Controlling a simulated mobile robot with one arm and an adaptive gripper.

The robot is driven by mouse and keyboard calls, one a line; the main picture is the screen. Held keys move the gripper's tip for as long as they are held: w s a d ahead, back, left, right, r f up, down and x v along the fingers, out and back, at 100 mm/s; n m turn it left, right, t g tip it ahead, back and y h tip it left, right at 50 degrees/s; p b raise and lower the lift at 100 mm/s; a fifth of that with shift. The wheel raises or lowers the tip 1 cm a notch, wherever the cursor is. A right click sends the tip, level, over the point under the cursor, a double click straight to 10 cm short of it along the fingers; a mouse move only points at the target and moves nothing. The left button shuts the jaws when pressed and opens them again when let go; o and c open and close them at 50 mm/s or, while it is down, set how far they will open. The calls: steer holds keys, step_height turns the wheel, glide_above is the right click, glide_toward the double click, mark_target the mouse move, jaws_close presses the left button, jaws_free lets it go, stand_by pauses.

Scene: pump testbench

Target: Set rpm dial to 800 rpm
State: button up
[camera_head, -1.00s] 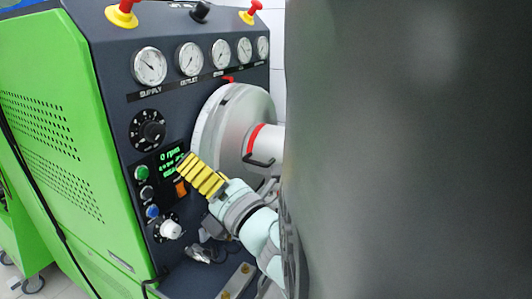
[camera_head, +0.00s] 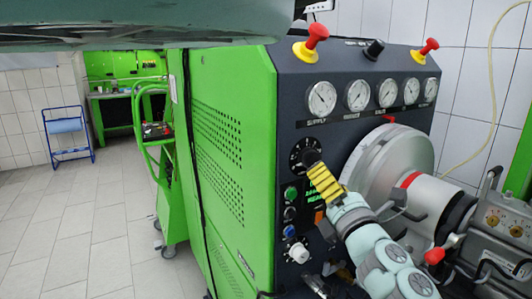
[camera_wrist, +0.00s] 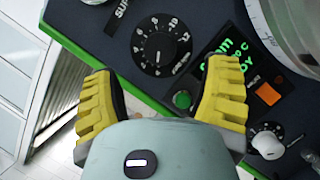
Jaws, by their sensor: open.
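A round black dial with white numerals (camera_head: 303,153) sits on the dark panel below the gauges. It also shows in the wrist view (camera_wrist: 161,46), above and between my fingers, with white scale marks around its knob. A lit green display (camera_wrist: 225,68) is to its right. My gripper (camera_head: 314,168) has yellow ribbed fingers and is in front of the panel at the dial's lower right in the head view. In the wrist view my gripper (camera_wrist: 163,80) is open and empty, its fingers spread wide. I cannot tell its exact distance from the dial.
A green button (camera_wrist: 182,99), an orange switch (camera_wrist: 267,94) and a white knob (camera_wrist: 267,145) are below the display. Several gauges (camera_head: 357,96) line the panel top. The large silver disc (camera_head: 390,160) stands to the right. Free floor (camera_head: 85,215) is at left.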

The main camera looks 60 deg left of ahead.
mark_target(315, 164)
steer(key=p+x, duration=0.2)
steer(key=x, duration=0.4)
steer(key=shift+s+a+r, duration=0.1)
steer(key=shift+a+r, duration=0.05)
steer(key=shift+a, duration=0.45)
steer(key=shift+o, duration=0.3)
steer(key=c, duration=1.3)
